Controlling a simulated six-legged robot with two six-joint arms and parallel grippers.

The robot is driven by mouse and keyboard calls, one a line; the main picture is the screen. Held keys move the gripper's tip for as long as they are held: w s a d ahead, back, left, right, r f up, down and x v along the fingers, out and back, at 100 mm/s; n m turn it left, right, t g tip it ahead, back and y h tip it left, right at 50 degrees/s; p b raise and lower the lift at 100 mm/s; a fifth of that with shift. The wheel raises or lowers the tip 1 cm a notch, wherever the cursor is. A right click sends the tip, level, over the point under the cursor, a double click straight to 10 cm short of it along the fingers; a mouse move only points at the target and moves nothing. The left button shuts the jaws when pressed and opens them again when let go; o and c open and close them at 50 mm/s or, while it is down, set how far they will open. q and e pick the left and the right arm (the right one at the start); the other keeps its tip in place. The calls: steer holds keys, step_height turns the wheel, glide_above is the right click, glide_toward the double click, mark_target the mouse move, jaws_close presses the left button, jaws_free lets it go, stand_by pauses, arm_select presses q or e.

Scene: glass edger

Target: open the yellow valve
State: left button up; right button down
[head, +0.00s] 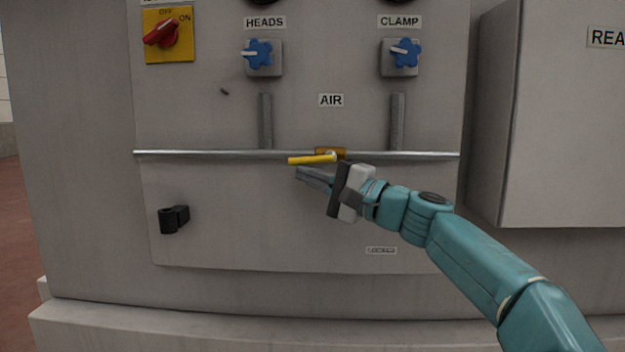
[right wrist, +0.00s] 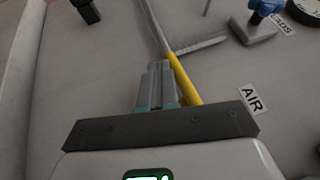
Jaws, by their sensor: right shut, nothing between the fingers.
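The yellow valve (head: 312,159) sits on the horizontal metal pipe under the AIR label. Its yellow handle points left, nearly in line with the pipe, with its free end slightly lower. My right gripper (head: 299,174) is shut and empty, just below the handle in the head view. In the right wrist view the shut fingers (right wrist: 157,68) lie beside the yellow handle (right wrist: 184,80), which runs along their right side. I cannot tell whether they touch it. My left gripper is not in view.
The pipe (head: 210,153) crosses the grey panel. Blue knobs marked HEADS (head: 260,54) and CLAMP (head: 405,53) are above, with a red switch (head: 162,33) at upper left. A black latch (head: 174,219) juts out at lower left. A grey box (head: 560,130) stands out at right.

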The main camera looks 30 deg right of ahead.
stand_by(0.4)
steer(key=b+v, duration=0.1)
steer(key=v, duration=1.5)
steer(key=shift+b, duration=0.3)
